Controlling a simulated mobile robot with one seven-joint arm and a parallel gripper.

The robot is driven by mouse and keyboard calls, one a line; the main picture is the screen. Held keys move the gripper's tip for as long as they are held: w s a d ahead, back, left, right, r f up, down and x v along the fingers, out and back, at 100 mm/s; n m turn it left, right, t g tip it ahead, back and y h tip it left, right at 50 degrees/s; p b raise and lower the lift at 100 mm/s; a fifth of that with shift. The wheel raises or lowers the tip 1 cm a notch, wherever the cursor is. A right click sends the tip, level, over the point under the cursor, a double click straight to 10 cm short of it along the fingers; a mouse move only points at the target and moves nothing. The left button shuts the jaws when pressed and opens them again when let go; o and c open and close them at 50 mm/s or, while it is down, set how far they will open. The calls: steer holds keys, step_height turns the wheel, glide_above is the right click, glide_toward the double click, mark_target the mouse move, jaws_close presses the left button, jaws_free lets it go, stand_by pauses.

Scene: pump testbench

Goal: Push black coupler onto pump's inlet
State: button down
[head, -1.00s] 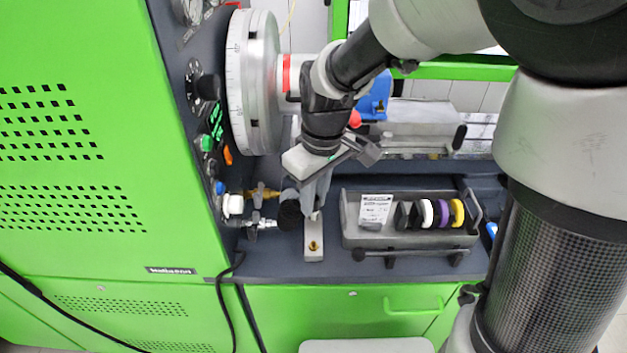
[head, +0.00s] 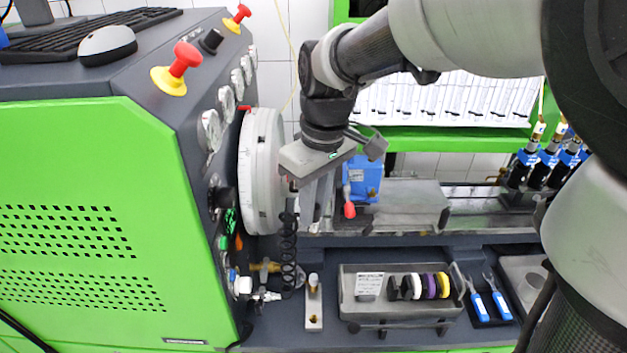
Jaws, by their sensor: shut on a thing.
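My gripper (head: 305,208) points down in front of the large silver graduated wheel. It is shut on the black coupler, which is mostly hidden by the fingers. A black coiled hose (head: 288,245) hangs from the gripper's left side toward the fittings below. The blue body (head: 362,178), apparently the pump, sits behind and to the right of the gripper, with a red part (head: 349,209) at its lower left. The inlet cannot be made out. The gripper is apart from the blue body in the picture; depth is hard to judge.
The wheel (head: 262,170) stands close behind the gripper. Brass and silver fittings (head: 265,296) are at lower left. A small block with a brass post (head: 313,318) and a grey tray (head: 350,312) of coloured rings lie on the bench. Blue-handled tools (head: 480,305) are to the right.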

steer(key=w+d, duration=0.5)
steer(key=d, duration=0.3)
steer(key=w+d, duration=0.4)
steer(key=d, duration=0.4)
steer(key=w, duration=1.3)
steer(key=shift+w+a+r, duration=0.15)
steer(key=shift+w+r, duration=0.1)
steer(key=shift+w, duration=0.05)
step_height(320, 180, down, 8)
steer(key=b, duration=0.4)
steer(key=shift+r, duration=0.15)
steer(key=shift+f, duration=1.45)
stand_by(0.3)
